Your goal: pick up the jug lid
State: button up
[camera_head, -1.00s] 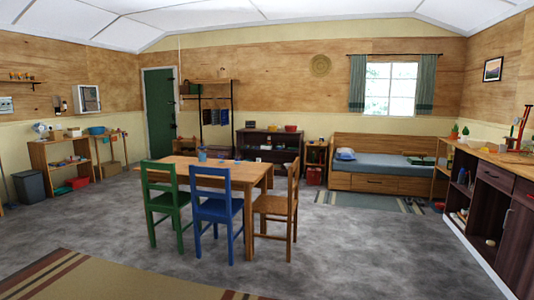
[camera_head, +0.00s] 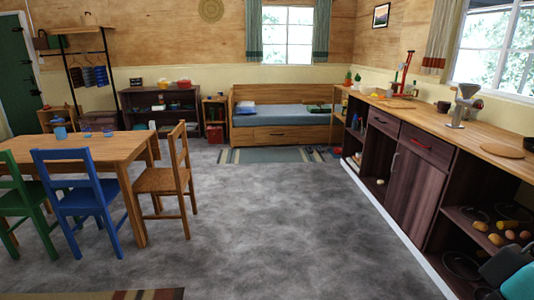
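A blue jug-like vessel (camera_head: 60,132) stands on the wooden table (camera_head: 85,153) at the left of the head view. It is small in the picture, and I cannot make out a separate lid on it or elsewhere. Small blue items (camera_head: 87,133) lie or stand near it on the table. My gripper is not in view.
Green, blue (camera_head: 85,200) and brown (camera_head: 165,185) chairs stand around the table. A long counter with a wooden top (camera_head: 470,135) runs along the right. A bed (camera_head: 285,117) stands at the back. The grey floor (camera_head: 270,230) in the middle is clear.

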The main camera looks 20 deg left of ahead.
aim_at(56, 120)
jog(key=u, duration=0.2)
jog(key=i, duration=2.1)
jog(key=u, duration=0.4)
jog(key=i, duration=2.1)
jog(key=u, duration=0.3)
jog(key=i, duration=2.05)
jog(key=u, duration=0.3)
jog(key=i, duration=2.15)
jog(key=u, duration=0.45)
jog(key=i, duration=2.35)
jog(key=u, duration=1.05)
jog(key=i, duration=1.4)
jog(key=u, duration=1.75)
jog(key=i, duration=1.05)
jog(key=u, duration=1.2)
jog(key=i, duration=1.6)
jog(key=u, duration=0.3)
